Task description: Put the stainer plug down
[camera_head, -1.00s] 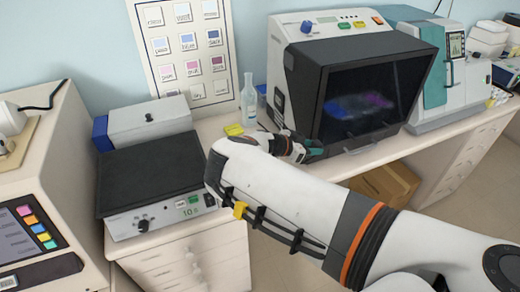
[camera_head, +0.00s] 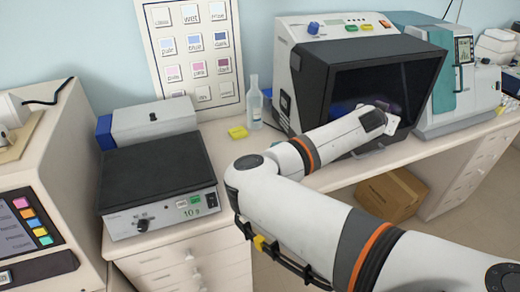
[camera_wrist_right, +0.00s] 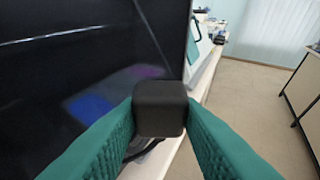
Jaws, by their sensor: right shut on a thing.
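The plug (camera_wrist_right: 160,107) is a small black block with rounded edges. In the right wrist view, the two green fingers of my right gripper (camera_wrist_right: 160,118) are shut on its sides and hold it in front of a dark glossy panel. A dark curved piece shows just below it; I cannot tell whether it is the plug's cord. In the head view my right arm reaches to the front of the large machine (camera_head: 392,48) with the dark window, and its wrist hides the fingers and the plug. My left gripper is not in view.
A black-topped device (camera_head: 150,172) stands at left on the bench (camera_head: 222,150). A clear bottle (camera_head: 253,102) and a yellow block (camera_head: 237,132) stand between it and the machine. A teal and white machine (camera_head: 440,65) is at right. A cardboard box (camera_head: 393,195) sits on the floor.

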